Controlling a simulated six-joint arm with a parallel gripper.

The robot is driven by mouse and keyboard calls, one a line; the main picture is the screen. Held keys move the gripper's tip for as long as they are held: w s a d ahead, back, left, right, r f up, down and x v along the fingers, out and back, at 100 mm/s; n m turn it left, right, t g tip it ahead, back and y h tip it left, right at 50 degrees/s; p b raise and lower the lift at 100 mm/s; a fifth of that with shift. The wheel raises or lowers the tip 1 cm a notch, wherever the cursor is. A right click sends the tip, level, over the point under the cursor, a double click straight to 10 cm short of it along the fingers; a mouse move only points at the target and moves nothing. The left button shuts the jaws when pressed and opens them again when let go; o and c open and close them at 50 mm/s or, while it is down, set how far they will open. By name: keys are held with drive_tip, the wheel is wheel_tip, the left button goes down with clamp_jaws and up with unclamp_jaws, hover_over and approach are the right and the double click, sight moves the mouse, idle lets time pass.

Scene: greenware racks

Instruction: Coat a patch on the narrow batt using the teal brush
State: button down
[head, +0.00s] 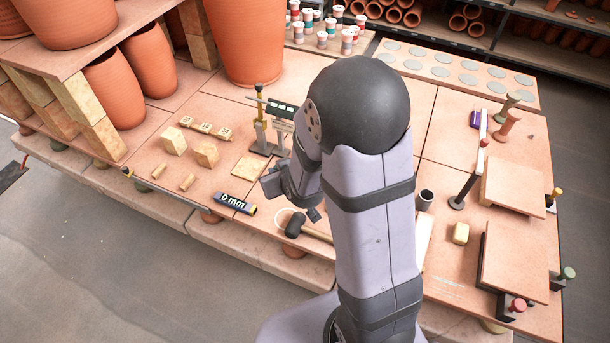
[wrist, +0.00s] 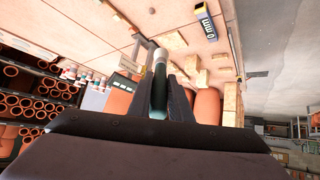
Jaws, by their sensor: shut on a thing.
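My gripper (wrist: 160,76) is shut on a brush (wrist: 158,92) with a dark teal handle, a pale metal ferrule and a light tip, pointing away from the wrist camera. In the head view my gripper (head: 292,196) hangs over the front middle of the table, and I cannot make out the brush there. Two flat clay-coloured boards lie at the right, a rear one (head: 512,187) and a front one (head: 514,258). I cannot tell for sure which is the narrow batt. My gripper is well to the left of both.
A dark mallet head (head: 294,225) lies just below my gripper. A "0 mm" block (head: 235,204), small blocks (head: 206,153) and a stand (head: 262,130) are to the left.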

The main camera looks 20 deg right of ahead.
idle(0.4)
drive_tip(key=s+d+f+m+g+h+p, duration=0.1)
drive_tip(key=s+d+f+m+h+p, duration=0.15)
drive_tip(key=s+d, duration=1.1)
drive_tip(key=s+d+f+m+h+p, duration=0.1)
drive_tip(key=s+d+m+p, duration=0.2)
drive_tip(key=d, duration=1.9)
drive_tip(key=s+d+f+m+g+h+p, duration=0.1)
drive_tip(key=s+d+f+m+h, duration=0.15)
drive_tip(key=s+d, duration=1.1)
drive_tip(key=w+d+r+n+t+y, duration=0.1)
drive_tip(key=w+d+r+n+y, duration=0.15)
drive_tip(key=w, duration=0.25)
drive_tip(key=w+d+r+n+t+y, duration=0.1)
drive_tip(key=w+n+y, duration=0.2)
drive_tip(key=w+n, duration=0.1)
drive_tip(key=s+a+n+y, duration=0.1)
drive_tip(key=a+n+y, duration=0.1)
drive_tip(key=a, duration=0.5)
drive_tip(key=shift+y, duration=0.35)
